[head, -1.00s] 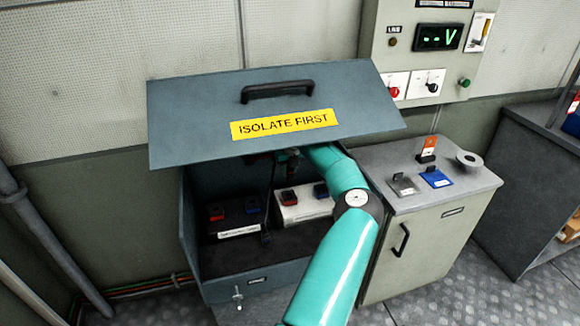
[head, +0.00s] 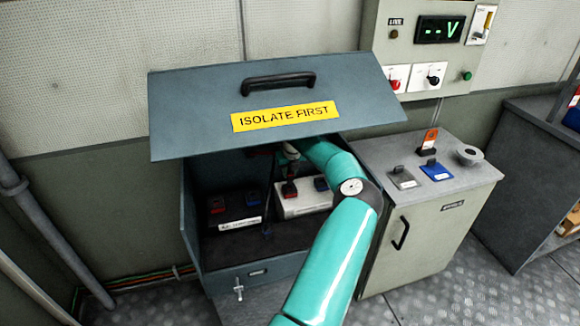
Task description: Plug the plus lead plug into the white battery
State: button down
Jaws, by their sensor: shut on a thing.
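The white battery (head: 292,208) sits inside the blue-grey box, right of a black battery (head: 240,223). It has a red terminal (head: 289,190) on its left and a blue one (head: 321,184) on its right. My gripper (head: 289,173) reaches in under the raised lid from the right and points down just above the red terminal. It is shut on a small dark thing, apparently the plus lead plug, which lines up with the red terminal. I cannot tell whether they touch. The lid edge and shadow hide part of the gripper.
The tilted lid (head: 200,110) hangs over the box opening, close above my arm. A cabinet (head: 430,215) on the right carries small grey, blue and orange items. A dark lead (head: 268,200) hangs between the batteries. A wall panel (head: 450,45) shows "--V".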

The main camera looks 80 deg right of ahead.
aim_at(290, 180)
jog(key=shift+f, duration=0.6)
jog(key=shift+s+a+x, duration=0.1)
jog(key=shift+a+x, duration=0.1)
jog(key=shift+x, duration=0.7)
jog(key=shift+s+a+x, duration=0.1)
jog(key=shift+a+x, duration=0.05)
jog(key=shift+x, duration=0.75)
dwell(1.0)
jog(key=c, duration=1.1)
grip_release()
jog(key=shift+f, duration=0.15)
jog(key=v, duration=0.7)
jog(key=shift+a+r, duration=0.1)
jog(key=shift+r, duration=0.2)
jog(key=shift+s, duration=0.1)
